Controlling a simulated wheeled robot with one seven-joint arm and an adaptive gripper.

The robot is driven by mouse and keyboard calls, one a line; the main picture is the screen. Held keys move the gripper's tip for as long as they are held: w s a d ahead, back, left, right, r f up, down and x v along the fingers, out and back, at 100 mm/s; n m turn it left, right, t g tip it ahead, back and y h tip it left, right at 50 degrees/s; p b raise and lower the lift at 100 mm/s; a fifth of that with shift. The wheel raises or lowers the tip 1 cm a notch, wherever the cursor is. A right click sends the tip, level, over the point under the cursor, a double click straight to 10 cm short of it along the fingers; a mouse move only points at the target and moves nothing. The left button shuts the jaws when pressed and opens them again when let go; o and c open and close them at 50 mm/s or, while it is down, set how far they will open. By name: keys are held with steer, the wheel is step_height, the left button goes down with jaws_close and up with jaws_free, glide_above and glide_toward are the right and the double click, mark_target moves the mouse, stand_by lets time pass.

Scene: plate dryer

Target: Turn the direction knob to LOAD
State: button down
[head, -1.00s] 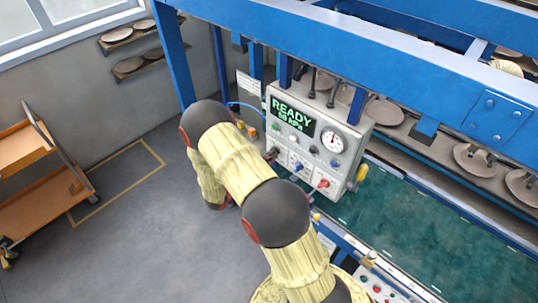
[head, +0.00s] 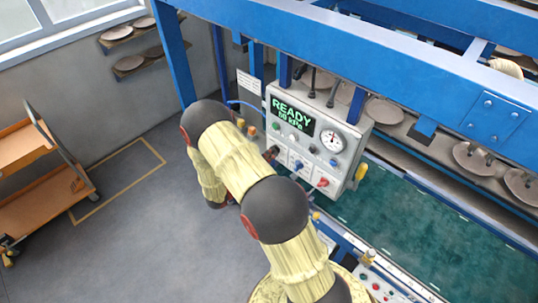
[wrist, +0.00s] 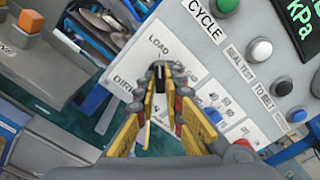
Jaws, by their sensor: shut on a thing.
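The direction knob (wrist: 158,72) is a small dark knob on a white label plate in the wrist view. My gripper (wrist: 160,80) has its yellow-sided fingers shut on it, covering most of the knob. The word LOAD (wrist: 159,48) is printed up and left of the fingertips, and part of the DIRECTION label (wrist: 125,88) shows to the left. Which way the knob points cannot be made out. In the head view the grey control box (head: 352,150) stands beyond my arm, and my gripper is at its lower left, mostly hidden.
The box carries a green READY display (head: 292,114), a round gauge (head: 332,141) and a red knob (head: 322,182). In the wrist view, white (wrist: 260,50) and black (wrist: 282,86) buttons lie to the right. A blue frame (head: 350,50) stands overhead; an orange trolley (head: 30,205) is at left.

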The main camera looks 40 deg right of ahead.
steer(key=c, duration=1.9)
jaws_free()
steer(key=a, duration=1.2)
steer(key=shift+s, duration=0.4)
steer(key=shift+f, duration=0.1)
